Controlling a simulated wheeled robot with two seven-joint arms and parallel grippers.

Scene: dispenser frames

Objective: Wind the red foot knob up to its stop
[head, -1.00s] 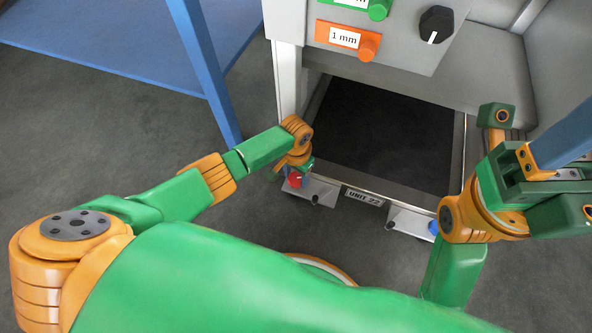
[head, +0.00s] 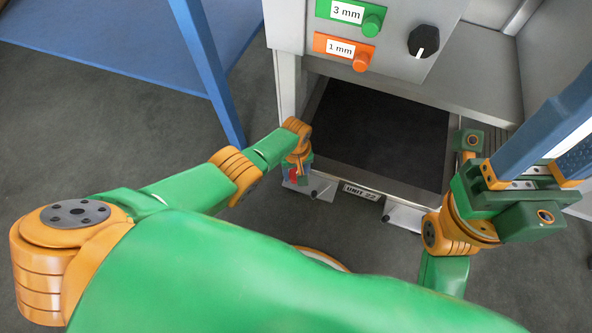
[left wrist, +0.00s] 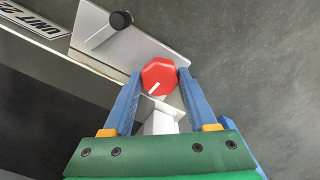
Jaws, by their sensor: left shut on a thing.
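The red foot knob (left wrist: 158,76) is a faceted red disc with a white pointer mark, seen face-on in the left wrist view. The pointer slants toward the lower left there. My left gripper (left wrist: 159,77) has its blue fingers on either side of the knob, shut on it. In the head view the gripper (head: 298,172) is low at the unit's front left corner, and a bit of red (head: 293,174) shows there, mostly hidden. My right gripper (head: 545,125) is raised at the right, fingers apart, their tips near the picture's edge.
The "UNIT 22" plate (head: 361,191) is on the front rail. Green 3 mm and orange 1 mm tags with knobs and a black dial (head: 424,41) are above. A blue post (head: 207,70) stands left.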

